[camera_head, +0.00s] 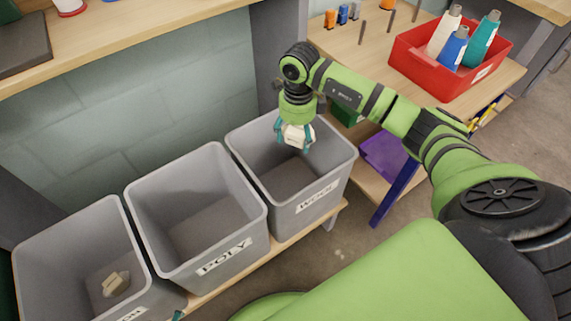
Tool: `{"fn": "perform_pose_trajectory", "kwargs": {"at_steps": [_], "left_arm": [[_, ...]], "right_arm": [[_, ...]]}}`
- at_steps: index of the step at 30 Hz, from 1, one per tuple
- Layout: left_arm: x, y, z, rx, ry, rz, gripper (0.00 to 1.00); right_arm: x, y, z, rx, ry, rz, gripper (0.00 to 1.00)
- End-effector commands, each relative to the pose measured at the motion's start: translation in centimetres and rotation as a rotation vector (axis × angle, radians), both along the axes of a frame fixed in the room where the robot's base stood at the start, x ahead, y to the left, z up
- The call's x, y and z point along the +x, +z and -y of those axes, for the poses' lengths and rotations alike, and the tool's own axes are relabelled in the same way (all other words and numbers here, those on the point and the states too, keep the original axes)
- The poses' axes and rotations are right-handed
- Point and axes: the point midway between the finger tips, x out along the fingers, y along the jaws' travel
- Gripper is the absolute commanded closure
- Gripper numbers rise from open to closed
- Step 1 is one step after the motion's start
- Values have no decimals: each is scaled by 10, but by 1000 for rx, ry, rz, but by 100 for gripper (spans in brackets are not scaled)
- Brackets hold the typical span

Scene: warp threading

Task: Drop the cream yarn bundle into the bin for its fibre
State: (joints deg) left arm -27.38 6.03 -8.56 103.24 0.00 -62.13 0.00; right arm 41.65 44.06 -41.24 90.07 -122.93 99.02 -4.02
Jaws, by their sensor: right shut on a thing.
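My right gripper (294,133) is shut on a cream yarn bundle (298,136). It holds the bundle in the air over the grey bin labelled WOOL (339,165), near that bin's back part. The grey bin labelled POLY (258,213) is in the middle and looks empty. The leftmost grey bin (40,245) has a partly cut-off label ending in "ON". Another cream bundle (116,283) lies on its floor. A small teal tip at the bottom edge looks like part of my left gripper (177,315); its opening cannot be told.
The bins stand in a row on a low wooden shelf (285,243). A purple thing (383,155) lies below that table. A wooden counter (160,25) runs above the bins.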

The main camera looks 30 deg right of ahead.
Motion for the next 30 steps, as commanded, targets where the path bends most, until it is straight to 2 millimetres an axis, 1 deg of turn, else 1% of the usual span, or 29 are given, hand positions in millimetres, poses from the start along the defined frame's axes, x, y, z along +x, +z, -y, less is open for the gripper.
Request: {"fn": "perform_pose_trajectory", "kwargs": {"at_steps": [1, 3, 9, 12, 16, 24, 25, 26, 27, 30], "left_arm": [[3, 4, 0, -1, 1, 7, 2], [6, 14, 0, -1, 2, 15, 2], [10, 37, 0, -2, 4, 27, 2], [10, 44, 0, -2, 5, 30, 2], [11, 49, 0, -1, 5, 32, 2], [11, 50, 0, -1, 6, 32, 2], [11, 50, 0, -1, 6, 32, 2], [11, 50, 0, -1, 6, 32, 2], [11, 50, 0, -1, 6, 32, 2], [11, 50, 0, -2, 6, 32, 2]], "right_arm": [[0, -8, 0, 0, 0, -1, 55], [0, -12, 0, 0, 0, -1, 55], [0, -22, 0, -1, 0, -1, 55], [0, -25, 0, -1, -1, -1, 55], [0, -26, 0, -1, 0, -1, 55], [0, -26, 0, -1, 0, -1, 55], [0, -26, 0, -1, 0, -1, 18], [0, -26, 0, -1, 0, -1, 6], [0, -26, 0, -1, 0, -1, 2], [0, -26, 0, -1, 0, -1, 2]]}}
